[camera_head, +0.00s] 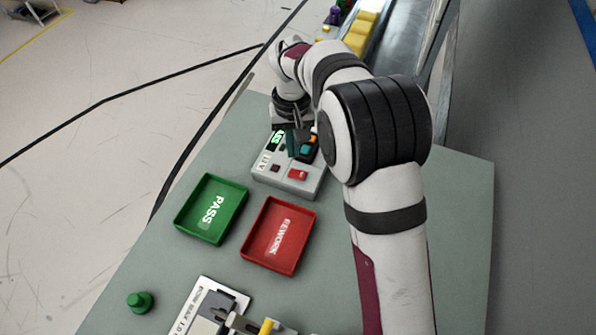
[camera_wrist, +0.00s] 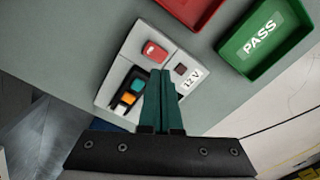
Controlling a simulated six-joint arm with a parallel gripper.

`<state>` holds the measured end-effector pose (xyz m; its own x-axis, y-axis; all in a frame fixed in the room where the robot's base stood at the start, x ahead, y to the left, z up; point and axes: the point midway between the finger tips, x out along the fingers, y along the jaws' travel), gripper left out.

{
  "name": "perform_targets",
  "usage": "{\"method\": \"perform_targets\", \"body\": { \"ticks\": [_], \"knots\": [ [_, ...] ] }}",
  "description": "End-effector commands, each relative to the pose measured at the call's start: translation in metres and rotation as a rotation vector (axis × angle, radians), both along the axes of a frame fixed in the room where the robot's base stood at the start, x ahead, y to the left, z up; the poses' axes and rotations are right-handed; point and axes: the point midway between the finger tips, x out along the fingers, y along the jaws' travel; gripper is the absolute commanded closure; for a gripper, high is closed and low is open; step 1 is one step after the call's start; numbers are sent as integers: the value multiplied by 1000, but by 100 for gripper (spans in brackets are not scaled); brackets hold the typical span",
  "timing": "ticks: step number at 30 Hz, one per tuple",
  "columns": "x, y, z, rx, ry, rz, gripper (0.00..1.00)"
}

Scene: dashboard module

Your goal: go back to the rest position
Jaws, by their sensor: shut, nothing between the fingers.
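My gripper (camera_wrist: 160,74) is shut and empty, its two green fingers side by side. In the head view my gripper (camera_head: 301,143) hangs over the back part of the light grey 12 V box (camera_head: 285,180). The box also shows in the wrist view (camera_wrist: 135,45), behind the fingers. It carries a red switch, a small dark red square, and teal and orange parts. A lit green display shows at its back left in the head view. The fingers hide part of the box, and I cannot tell whether they touch it.
The green PASS tray (camera_head: 211,236) and red REWORK tray (camera_head: 254,257) lie in front of the box, both empty. A green knob-like piece (camera_head: 140,301) and a fixture (camera_head: 205,300) are at the near edge. A conveyor (camera_head: 393,40) with yellow blocks runs behind.

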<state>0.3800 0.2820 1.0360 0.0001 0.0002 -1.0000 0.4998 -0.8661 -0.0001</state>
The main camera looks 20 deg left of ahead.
Motion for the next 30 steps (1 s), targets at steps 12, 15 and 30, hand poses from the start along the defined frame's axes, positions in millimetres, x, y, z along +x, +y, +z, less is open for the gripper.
{"method": "perform_targets", "body": {
  "ticks": [12, 15, 30],
  "knots": [
    [-16, -67, 51, 22, 13, -181, 100],
    [-64, -147, 96, 51, 34, -420, 100],
    [-253, -248, 92, 135, 101, -1010, 100]
  ]
}}
